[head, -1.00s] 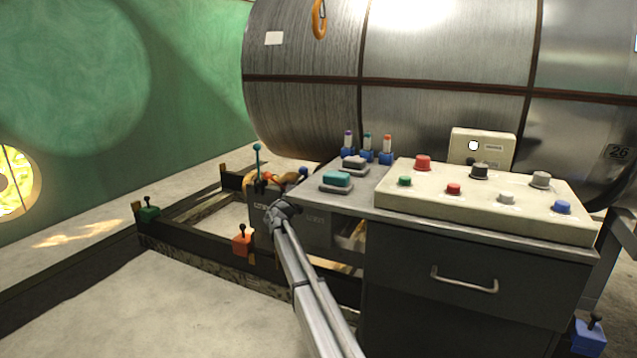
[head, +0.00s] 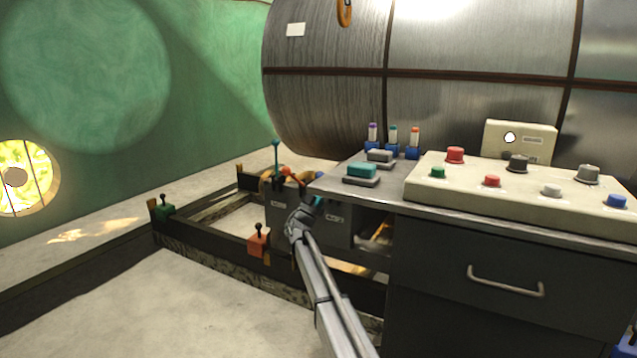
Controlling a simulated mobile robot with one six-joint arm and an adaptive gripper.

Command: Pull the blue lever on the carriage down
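A teal-blue upright lever (head: 276,156) with a ball top stands on a grey box (head: 281,206), left of the workbench. A blue block (head: 627,346) is cut off at the lower right edge. I cannot tell which of these is the carriage's lever. A small blue part (head: 319,177) shows behind the bench corner. My gripper (head: 312,209) is at the end of my grey arm, beside the bench's left corner, in front of the grey box and lower than the teal-blue lever. It looks apart from that lever. Its fingers are too small and dark to read.
The workbench (head: 455,215) with a cream button panel (head: 520,200) fills the right. A dark low frame (head: 200,250) carries a green lever block (head: 163,210) and an orange one (head: 257,243). A large metal tank (head: 330,105) stands behind. The floor at front left is clear.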

